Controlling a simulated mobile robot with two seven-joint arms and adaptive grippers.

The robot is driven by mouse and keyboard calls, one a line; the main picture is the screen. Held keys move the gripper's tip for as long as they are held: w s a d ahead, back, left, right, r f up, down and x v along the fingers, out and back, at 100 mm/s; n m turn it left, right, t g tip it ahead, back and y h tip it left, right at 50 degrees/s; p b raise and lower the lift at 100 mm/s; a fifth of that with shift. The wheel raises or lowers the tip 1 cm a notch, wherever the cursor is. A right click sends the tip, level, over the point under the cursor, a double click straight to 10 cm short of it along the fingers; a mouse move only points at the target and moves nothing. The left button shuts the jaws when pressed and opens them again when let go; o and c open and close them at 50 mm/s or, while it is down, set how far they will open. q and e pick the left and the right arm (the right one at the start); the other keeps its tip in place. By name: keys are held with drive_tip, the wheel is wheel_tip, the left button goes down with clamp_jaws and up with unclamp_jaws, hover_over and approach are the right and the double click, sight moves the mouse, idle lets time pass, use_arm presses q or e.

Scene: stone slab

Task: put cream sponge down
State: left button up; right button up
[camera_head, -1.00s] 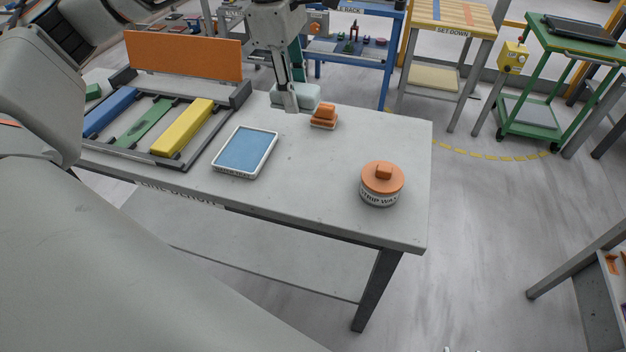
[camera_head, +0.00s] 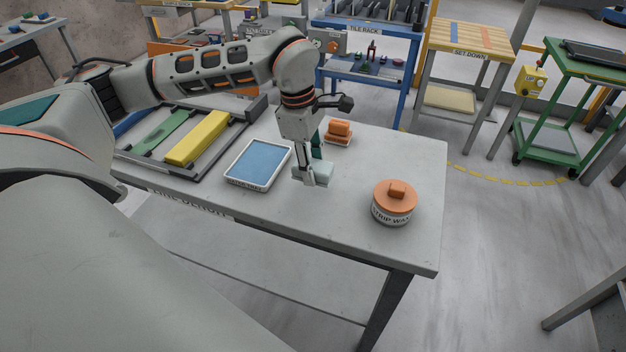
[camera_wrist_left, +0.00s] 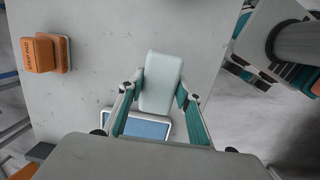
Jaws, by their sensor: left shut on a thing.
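The cream sponge (camera_head: 322,174) is a small pale block that looks slightly greenish. My left gripper (camera_head: 311,180) is shut on it, low over the grey bench top, right of the blue tray. I cannot tell whether it touches the bench. In the left wrist view the sponge (camera_wrist_left: 160,78) sits between the teal-padded fingers of the left gripper (camera_wrist_left: 160,98), its far end sticking out beyond them. My right gripper is not in view.
The blue tray (camera_head: 231,183) with a white rim lies left of the sponge. An orange-lidded strip wax tub (camera_head: 393,207) stands at the right. An orange block (camera_head: 339,138) is behind. A rack with a yellow bar (camera_head: 197,139) is at left. Bench top (camera_head: 350,225) is clear in front.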

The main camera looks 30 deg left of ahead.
sight(313, 191)
use_arm(q)
drive_tip(key=shift+f, duration=2.2)
drive_tip(key=shift+f, duration=0.1)
drive_tip(key=o, duration=1.4)
drive_tip(key=r, duration=0.4)
drive_tip(key=a+r, duration=0.1)
drive_tip(key=r, duration=0.3)
drive_tip(key=s+r, duration=0.1)
drive_tip(key=r, duration=0.3)
drive_tip(key=shift+a, duration=0.3)
